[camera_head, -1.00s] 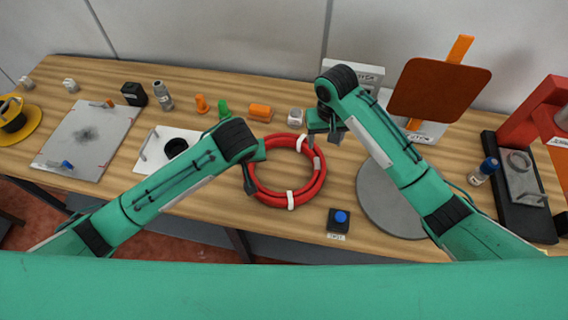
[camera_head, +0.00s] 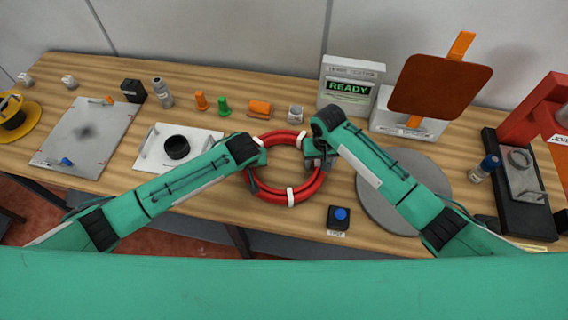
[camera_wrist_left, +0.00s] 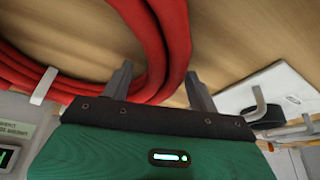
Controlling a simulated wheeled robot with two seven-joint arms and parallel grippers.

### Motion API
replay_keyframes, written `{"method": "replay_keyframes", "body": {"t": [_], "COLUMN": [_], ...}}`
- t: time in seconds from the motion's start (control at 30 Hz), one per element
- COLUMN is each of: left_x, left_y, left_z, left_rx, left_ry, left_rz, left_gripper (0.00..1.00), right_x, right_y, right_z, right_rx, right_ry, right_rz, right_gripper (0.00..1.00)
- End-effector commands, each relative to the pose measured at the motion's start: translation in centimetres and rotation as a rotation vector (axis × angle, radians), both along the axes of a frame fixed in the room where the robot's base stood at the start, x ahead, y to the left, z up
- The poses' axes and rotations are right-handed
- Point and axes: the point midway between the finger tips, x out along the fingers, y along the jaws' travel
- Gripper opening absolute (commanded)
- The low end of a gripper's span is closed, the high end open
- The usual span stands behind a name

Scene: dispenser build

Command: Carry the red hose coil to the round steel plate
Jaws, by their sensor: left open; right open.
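The red hose coil (camera_head: 272,193) lies on the table between my two arms, bound with white bands. The round steel plate (camera_head: 375,205) lies to its right, partly hidden under my right arm. My left gripper (camera_head: 250,166) is at the coil's left side. In the left wrist view the open left fingers (camera_wrist_left: 160,82) stand on either side of the red hose (camera_wrist_left: 172,45). My right gripper (camera_head: 318,164) is open at the coil's right side; its fingers are small and partly hidden, so I cannot tell whether they straddle the hose.
A black box with a blue button (camera_head: 339,217) stands in front, between coil and plate. A white box reading READY (camera_head: 349,88) and an orange-brown panel (camera_head: 440,88) stand behind. A white board with a black ring (camera_head: 150,158) lies left of the coil.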

Motion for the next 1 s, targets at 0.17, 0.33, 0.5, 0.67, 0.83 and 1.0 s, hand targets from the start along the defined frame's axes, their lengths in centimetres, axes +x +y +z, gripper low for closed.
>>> {"method": "replay_keyframes", "body": {"t": [0.17, 0.33, 0.5, 0.67, 0.83, 1.0], "left_x": [0.25, 0.25, 0.23, 0.23, 0.24, 0.25], "left_y": [0.05, 0.05, 0.05, 0.08, 0.11, 0.14], "left_z": [-0.56, -0.58, -0.57, -0.57, -0.58, -0.58], "left_rx": [0.001, 0.0, 0.0, 0.001, 0.001, 0.002], "left_ry": [0.0, 0.0, 0.0, 0.0, 0.0, 0.0], "left_rz": [0.0, 0.0, 0.0, 0.0, 0.002, 0.002], "left_gripper": [0.6, 0.6, 0.4, 0.09, 0.0, 0.0], "right_x": [0.0, 0.01, 0.01, 0.01, 0.02, 0.03], "right_y": [-0.01, 0.0, 0.0, -0.01, -0.02, -0.04], "right_z": [-0.65, -0.65, -0.63, -0.61, -0.6, -0.58], "right_rx": [0.0, 0.0, 0.0, 0.0, 0.0, 0.0], "right_ry": [0.0, -0.001, -0.001, -0.001, -0.001, -0.001], "right_rz": [0.0, 0.0, 0.0, -0.001, -0.001, -0.001], "right_gripper": [0.58, 0.58, 0.39, 0.07, 0.0, 0.0]}}
